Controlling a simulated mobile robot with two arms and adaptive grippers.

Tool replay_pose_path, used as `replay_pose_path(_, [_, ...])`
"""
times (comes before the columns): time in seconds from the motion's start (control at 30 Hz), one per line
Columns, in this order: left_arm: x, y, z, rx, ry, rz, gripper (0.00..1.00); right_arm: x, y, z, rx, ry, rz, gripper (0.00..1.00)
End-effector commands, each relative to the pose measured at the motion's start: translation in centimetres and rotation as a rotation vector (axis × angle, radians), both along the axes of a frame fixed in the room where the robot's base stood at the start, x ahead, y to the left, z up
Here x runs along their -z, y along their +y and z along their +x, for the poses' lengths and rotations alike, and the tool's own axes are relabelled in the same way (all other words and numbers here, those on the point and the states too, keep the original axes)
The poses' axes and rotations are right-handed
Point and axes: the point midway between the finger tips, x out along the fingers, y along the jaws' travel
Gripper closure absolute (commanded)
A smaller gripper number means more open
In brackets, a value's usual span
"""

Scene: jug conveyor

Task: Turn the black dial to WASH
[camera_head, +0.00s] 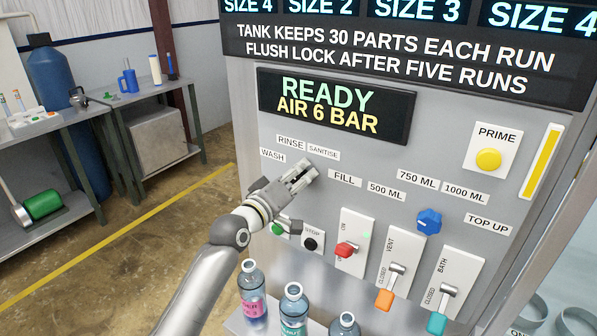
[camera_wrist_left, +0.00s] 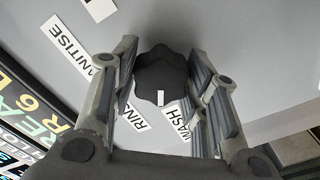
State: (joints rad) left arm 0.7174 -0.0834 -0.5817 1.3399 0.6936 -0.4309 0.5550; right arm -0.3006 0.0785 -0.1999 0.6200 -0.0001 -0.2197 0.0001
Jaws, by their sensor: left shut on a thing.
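The black dial (camera_wrist_left: 160,75) shows in the left wrist view between my left gripper's fingers (camera_wrist_left: 164,85). They are closed on its sides. The dial's white mark points down in that view, between the RINSE label (camera_wrist_left: 137,118) and the partly hidden WASH label (camera_wrist_left: 183,128), nearer WASH. In the head view my left gripper (camera_head: 302,176) is against the panel and hides the dial. The WASH label (camera_head: 272,155) is to its upper left, with RINSE (camera_head: 291,143) and SANITISE (camera_head: 323,153) above. My right gripper is not in view.
A green button (camera_head: 278,229) and black STOP button (camera_head: 310,243) are below my gripper. A red-handled switch (camera_head: 345,249), a blue dial (camera_head: 429,221) and orange (camera_head: 384,299) and teal (camera_head: 436,323) levers are to the right. Bottles (camera_head: 252,292) stand below.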

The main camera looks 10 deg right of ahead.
Motion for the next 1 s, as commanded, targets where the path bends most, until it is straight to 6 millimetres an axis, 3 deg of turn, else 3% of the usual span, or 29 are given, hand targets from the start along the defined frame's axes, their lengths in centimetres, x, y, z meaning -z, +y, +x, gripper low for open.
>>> replay_pose_path(0.4, [0.0, 0.0, 0.0, -0.001, 0.153, -0.151, 0.82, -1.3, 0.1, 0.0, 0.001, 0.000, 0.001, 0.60])
replay_pose_path(1.0, [0.1, 0.1, 0.1, 0.000, 0.181, -0.180, 0.82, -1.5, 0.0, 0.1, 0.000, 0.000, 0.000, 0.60])
